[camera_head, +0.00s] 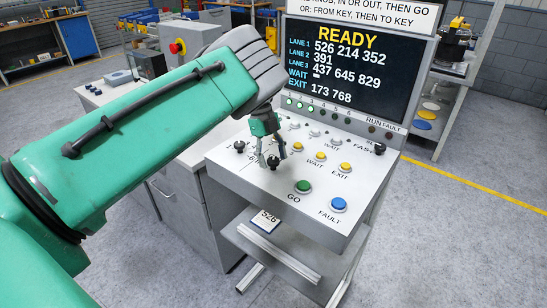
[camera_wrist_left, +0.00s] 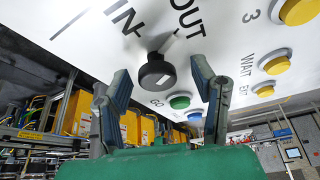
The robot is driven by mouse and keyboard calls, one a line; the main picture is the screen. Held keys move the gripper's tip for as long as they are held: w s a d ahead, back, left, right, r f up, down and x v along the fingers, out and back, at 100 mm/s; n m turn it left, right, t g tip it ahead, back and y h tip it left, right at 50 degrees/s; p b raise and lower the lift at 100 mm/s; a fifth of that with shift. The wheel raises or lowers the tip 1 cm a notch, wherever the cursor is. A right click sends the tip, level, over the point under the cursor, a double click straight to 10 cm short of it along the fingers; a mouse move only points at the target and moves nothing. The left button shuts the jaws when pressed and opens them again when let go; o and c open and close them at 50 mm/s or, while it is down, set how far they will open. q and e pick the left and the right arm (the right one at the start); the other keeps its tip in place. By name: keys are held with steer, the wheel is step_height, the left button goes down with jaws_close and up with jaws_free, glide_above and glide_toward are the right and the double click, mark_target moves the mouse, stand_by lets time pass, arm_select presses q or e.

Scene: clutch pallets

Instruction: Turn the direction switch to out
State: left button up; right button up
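The direction switch is a black round knob (camera_wrist_left: 157,72) on the pale panel, with IN and OUT printed beside it in the left wrist view. It carries a white mark, but I cannot tell for certain which word it points at. In the head view the knob (camera_head: 273,164) sits at the left part of the sloping console. My left gripper (camera_head: 272,155) reaches down over it. In the left wrist view its two fingers (camera_wrist_left: 161,80) are apart, one on each side of the knob, with gaps visible. My right gripper is not in view.
The console (camera_head: 247,179) also carries a green GO button (camera_head: 303,187), a blue FAULT button (camera_head: 339,204), several yellow buttons and another black knob (camera_head: 239,147) at the left. A screen (camera_head: 349,75) reading READY stands behind. A red stop button (camera_head: 177,47) is further left.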

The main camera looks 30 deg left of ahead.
arm_select(q)
steer(key=shift+a+r, duration=0.15)
steer(key=shift+r, duration=0.2)
steer(key=v, duration=1.1)
steer(key=shift+w, duration=0.15)
steer(key=shift+a, duration=0.1)
